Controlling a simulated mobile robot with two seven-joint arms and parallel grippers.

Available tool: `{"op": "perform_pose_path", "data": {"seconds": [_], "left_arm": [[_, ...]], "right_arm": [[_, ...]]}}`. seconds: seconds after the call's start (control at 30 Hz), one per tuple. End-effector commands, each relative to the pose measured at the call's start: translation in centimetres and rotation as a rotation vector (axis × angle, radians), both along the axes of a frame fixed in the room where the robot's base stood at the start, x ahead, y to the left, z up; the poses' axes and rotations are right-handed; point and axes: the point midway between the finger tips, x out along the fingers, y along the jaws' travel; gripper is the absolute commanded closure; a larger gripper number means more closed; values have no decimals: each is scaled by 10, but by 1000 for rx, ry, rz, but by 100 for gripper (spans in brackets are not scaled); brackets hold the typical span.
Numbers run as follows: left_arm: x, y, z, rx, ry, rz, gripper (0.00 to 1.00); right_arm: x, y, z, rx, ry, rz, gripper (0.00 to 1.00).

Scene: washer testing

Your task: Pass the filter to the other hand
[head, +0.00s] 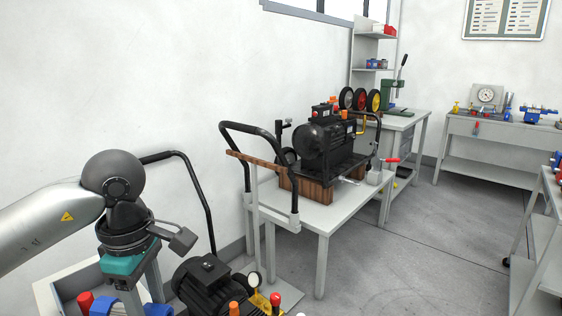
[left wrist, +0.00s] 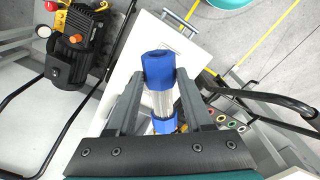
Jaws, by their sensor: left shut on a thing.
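The filter (left wrist: 162,103) has a clear ribbed body with a blue cap at each end. In the left wrist view it lies between the two grey fingers of my left gripper (left wrist: 158,84), which is shut on it. One blue cap (left wrist: 158,66) sticks out past the fingertips, and the other is near the palm. In the head view my left gripper (head: 132,294) points down at the bottom left, and blue parts show beside its fingers at the frame's lower edge. The fingertips are cut off there. My right gripper is in neither view.
A black and yellow machine with a gauge (head: 258,280) stands close to the right of my left gripper. A white cart (head: 330,208) with a black motor unit (head: 328,145) stands beyond. Workbenches line the back and right. The grey floor (head: 400,260) in the middle is clear.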

Motion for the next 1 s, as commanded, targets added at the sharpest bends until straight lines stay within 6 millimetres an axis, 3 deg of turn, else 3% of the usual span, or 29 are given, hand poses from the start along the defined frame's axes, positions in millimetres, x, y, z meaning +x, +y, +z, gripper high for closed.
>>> {"op": "perform_pose_path", "data": {"seconds": [0.6,0.8,1.0], "left_arm": [[-35,-38,-19,2,13,-1178,100],[-43,-45,-23,-2,15,-1418,100],[-46,-47,-24,-3,15,-1502,100]], "right_arm": [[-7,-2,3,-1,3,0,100],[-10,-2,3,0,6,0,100],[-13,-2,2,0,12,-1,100]]}}
